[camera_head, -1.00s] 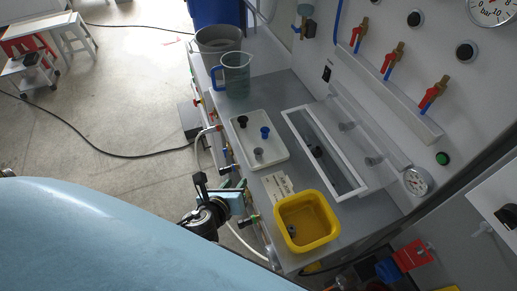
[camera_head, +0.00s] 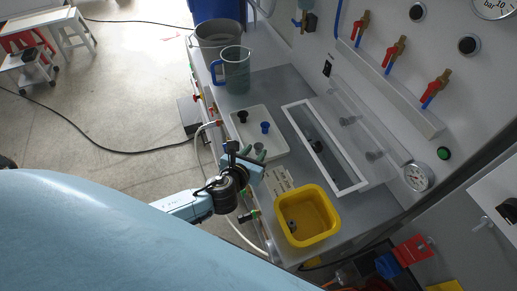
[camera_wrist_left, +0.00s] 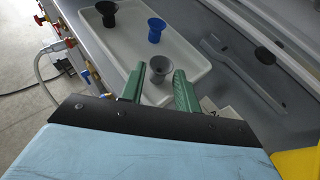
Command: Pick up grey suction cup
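The grey suction cup (camera_wrist_left: 159,67) stands in the white tray (camera_wrist_left: 190,50), near the tray's front end. In the left wrist view it shows between and beyond the tips of the green fingers of my left gripper (camera_wrist_left: 160,80). The fingers are apart, with nothing held between them. In the head view my left gripper (camera_head: 253,153) is at the tray's lower left corner, and the grey cup (camera_head: 259,147) is partly hidden by it. A black cup (camera_wrist_left: 107,13) and a blue cup (camera_wrist_left: 156,29) stand in the same tray. My right gripper is not in view.
A yellow bin (camera_head: 333,230) with a small grey item inside stands below the tray. A white-framed slot (camera_head: 345,183) lies to the right; hoses and valves line the left edge.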

